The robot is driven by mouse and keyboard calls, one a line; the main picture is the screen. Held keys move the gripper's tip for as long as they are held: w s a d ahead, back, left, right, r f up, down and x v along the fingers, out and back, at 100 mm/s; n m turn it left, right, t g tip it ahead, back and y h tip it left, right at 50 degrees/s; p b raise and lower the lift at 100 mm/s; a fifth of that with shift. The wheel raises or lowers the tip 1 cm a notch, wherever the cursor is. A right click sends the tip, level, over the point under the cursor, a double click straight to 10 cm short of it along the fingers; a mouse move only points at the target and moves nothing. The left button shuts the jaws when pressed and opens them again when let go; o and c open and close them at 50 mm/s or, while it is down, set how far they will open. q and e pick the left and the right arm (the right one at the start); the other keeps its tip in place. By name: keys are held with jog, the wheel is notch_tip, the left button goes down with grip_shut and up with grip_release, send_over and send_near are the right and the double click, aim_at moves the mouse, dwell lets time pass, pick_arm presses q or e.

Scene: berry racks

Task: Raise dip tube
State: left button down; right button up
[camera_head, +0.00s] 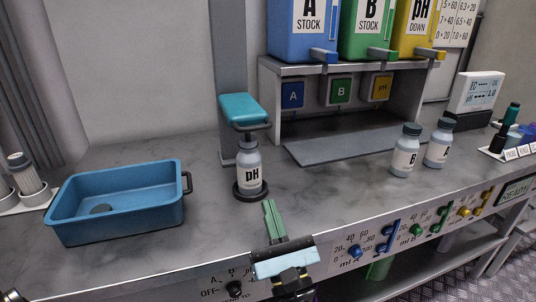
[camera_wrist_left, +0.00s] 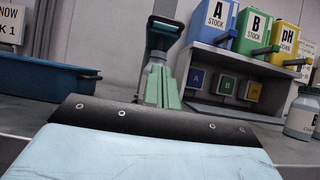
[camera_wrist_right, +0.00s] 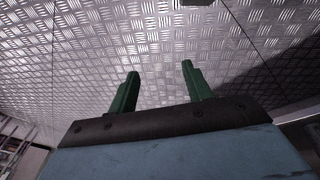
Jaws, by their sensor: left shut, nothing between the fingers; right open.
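A teal block (camera_head: 241,108) with a dark ring-like part below it sits right above a bottle labelled pH (camera_head: 248,168). The bottle stands upright in a dark round holder (camera_head: 249,191) on the counter. I cannot make out a separate dip tube. My left gripper (camera_head: 269,205) is shut and empty, in front of the bottle and lower in the picture. In the left wrist view, its green fingers (camera_wrist_left: 162,75) hide most of the bottle, and the teal-and-dark head (camera_wrist_left: 164,30) shows beyond them. My right gripper (camera_wrist_right: 160,69) is open and empty above the metal floor.
A blue basin (camera_head: 120,205) stands left on the counter (camera_head: 330,205). A grey shelf (camera_head: 345,68) with stock containers stands behind. Two bottles (camera_head: 405,150) (camera_head: 439,142) stand to the right. Knobs (camera_head: 355,250) line the front panel. The counter between pH bottle and right bottles is clear.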

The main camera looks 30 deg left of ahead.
pick_arm(q)
jog(key=shift+r, duration=0.1)
jog(key=s+d+r+p+x, duration=0.1)
jog(key=r+p+x, duration=0.1)
jog(key=x, duration=1)
jog(key=shift+w+r, duration=0.25)
jog(key=shift+r, duration=0.2)
pick_arm(e)
jog(key=shift+s+d+f, duration=0.2)
jog(key=shift+s+f, duration=0.7)
jog(key=shift+f, duration=0.1)
jog(key=shift+s+d+f, duration=0.15)
jog(key=shift+s+f, duration=0.75)
jog(key=shift+f, duration=0.05)
pick_arm(q)
jog(key=shift+a+r, duration=0.1)
jog(key=shift+a, duration=0.05)
